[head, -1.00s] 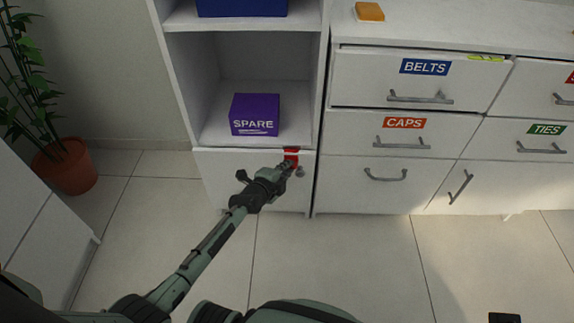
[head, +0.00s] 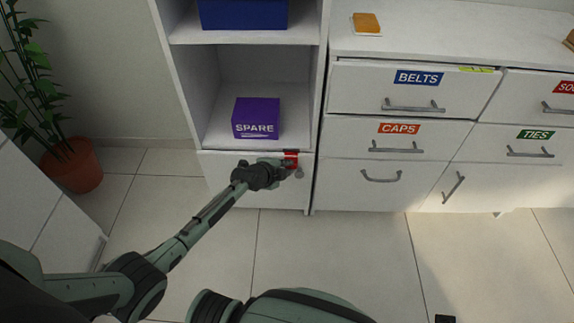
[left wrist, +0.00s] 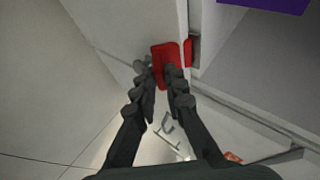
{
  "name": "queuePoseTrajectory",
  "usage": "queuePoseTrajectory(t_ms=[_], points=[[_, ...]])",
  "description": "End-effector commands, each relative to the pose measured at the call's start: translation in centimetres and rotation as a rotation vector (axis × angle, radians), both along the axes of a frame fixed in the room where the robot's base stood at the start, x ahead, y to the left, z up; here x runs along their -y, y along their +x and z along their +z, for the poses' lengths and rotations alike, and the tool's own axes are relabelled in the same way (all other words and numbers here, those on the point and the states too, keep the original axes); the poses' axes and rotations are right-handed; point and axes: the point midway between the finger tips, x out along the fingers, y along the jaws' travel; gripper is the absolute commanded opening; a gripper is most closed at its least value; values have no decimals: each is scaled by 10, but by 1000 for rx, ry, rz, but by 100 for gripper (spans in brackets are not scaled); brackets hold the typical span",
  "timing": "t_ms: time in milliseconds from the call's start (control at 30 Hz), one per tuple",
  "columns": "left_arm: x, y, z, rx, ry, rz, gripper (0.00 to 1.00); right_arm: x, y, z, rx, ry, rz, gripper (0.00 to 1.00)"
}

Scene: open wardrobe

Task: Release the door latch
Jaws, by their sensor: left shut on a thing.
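The red latch (head: 291,157) sits at the top right corner of the low white door (head: 235,190) under the open wardrobe shelves. A small grey round knob (head: 299,174) is just below it. My left gripper (head: 284,168) reaches the latch from the left and is shut on it. In the left wrist view the red latch (left wrist: 164,58) shows between and beyond the fingertips of my left gripper (left wrist: 162,76), which partly cover it. The door looks closed. My right gripper is not in view.
A purple SPARE box (head: 256,118) stands on the shelf above the door. Drawers marked BELTS, CAPS and TIES, with a cabinet handle (head: 453,187) below, are to the right. A potted plant (head: 70,165) stands at the left. The tiled floor before the door is clear.

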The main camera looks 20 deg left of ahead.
Motion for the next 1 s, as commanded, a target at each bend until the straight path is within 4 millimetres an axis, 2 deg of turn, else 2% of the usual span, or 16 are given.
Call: queuePoseTrajectory(t_ms=[233, 400, 967, 1000], points=[[-3, 2, 9, -124, -30, 0, 0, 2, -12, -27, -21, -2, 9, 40], [-3, 2, 12, -181, -48, 2, 0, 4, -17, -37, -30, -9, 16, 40], [-2, 2, 13, -215, -61, 2, 0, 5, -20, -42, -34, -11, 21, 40], [-2, 2, 13, -215, -61, 2, 12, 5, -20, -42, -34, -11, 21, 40]])
